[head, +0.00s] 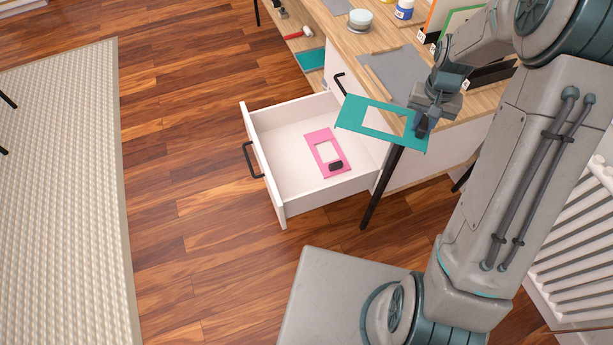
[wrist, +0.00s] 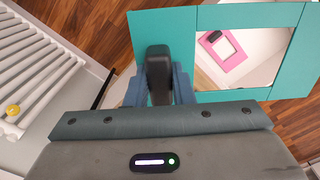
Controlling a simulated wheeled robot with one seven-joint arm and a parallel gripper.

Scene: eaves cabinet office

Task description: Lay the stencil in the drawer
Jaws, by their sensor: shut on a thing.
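A teal stencil (head: 347,119), a flat plate with a rectangular cut-out, is held at its right end by my gripper (head: 422,124). It hangs in the air at the desk's front edge, right of and above the open drawer (head: 262,122). In the wrist view the stencil (wrist: 224,18) spreads out beyond my gripper (wrist: 160,75), which is shut on its near side. The white drawer is pulled out and shows a black handle. A pink stencil (head: 313,139) with a dark grip lies inside it, and also shows through the cut-out in the wrist view (wrist: 232,61).
The wooden desk (head: 341,37) carries a grey mat (head: 400,70), a round tin (head: 360,20) and a bottle (head: 404,9). A red-headed hammer (head: 299,34) and a teal item (head: 310,60) lie on a lower shelf. A white radiator (head: 575,235) stands right. The drawer's left part is bare.

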